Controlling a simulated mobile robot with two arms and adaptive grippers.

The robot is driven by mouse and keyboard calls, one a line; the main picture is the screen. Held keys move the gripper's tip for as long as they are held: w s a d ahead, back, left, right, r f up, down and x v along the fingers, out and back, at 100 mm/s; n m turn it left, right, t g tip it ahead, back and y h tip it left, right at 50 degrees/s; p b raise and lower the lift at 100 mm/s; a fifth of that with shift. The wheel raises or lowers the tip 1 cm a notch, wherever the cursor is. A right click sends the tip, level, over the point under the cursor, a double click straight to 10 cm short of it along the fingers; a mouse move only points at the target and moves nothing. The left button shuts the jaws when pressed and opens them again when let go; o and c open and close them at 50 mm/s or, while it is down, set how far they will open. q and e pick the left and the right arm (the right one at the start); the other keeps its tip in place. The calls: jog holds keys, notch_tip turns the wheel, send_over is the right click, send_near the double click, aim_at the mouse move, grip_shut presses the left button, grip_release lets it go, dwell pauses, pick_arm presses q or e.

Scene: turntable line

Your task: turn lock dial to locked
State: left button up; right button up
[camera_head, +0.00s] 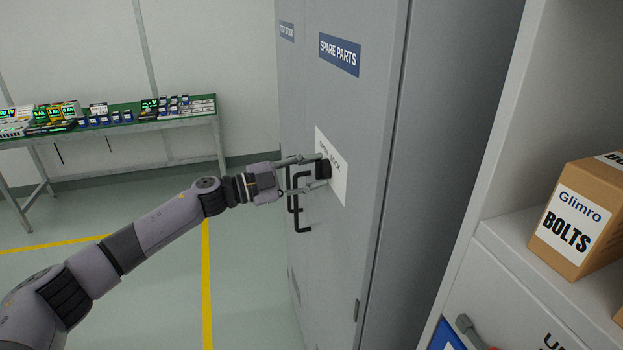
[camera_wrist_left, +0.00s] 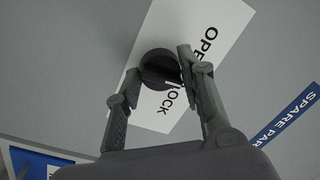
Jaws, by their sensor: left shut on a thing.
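The lock dial (camera_head: 323,170) is a round black knob on a white label plate (camera_head: 336,150) on the grey cabinet door. The plate carries the words OPEN and LOCK, partly covered by the gripper in both views. My left gripper (camera_head: 318,172) is shut on the dial, with one finger on either side of it. In the left wrist view the dial (camera_wrist_left: 157,68) shows between the fingers; where it points is too unclear to tell. My right gripper is in neither view.
A black door handle (camera_head: 298,208) sits just below my left gripper. The cabinet (camera_head: 350,240) bears a SPARE PARTS sign (camera_head: 339,54). A BOLTS box (camera_head: 578,220) stands on a white unit at right. A green-topped table (camera_head: 130,113) with small goods is behind at left.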

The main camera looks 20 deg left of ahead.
pick_arm(q)
jog(key=shift+f+m+g+h+b, duration=0.1)
jog(key=shift+m+g+h+b, duration=0.15)
jog(key=shift+m+b, duration=2.1)
jog(key=shift+m+g+h+b, duration=0.15)
jog(key=shift+m+h+b, duration=0.2)
jog(key=shift+m+b, duration=2)
jog(key=shift+m+p, duration=0.8)
jog(key=shift+m, duration=0.1)
jog(key=o, duration=1.1)
jog(key=shift+w, duration=0.1)
jog(key=shift+o, duration=0.2)
jog(key=shift+a, duration=0.1)
jog(key=r+v, duration=0.1)
jog(key=v, duration=1)
jog(key=shift+s+a+f, duration=0.3)
jog(key=shift+a+f, duration=0.05)
jog(key=shift+f, duration=0.05)
jog(key=shift+f, duration=0.1)
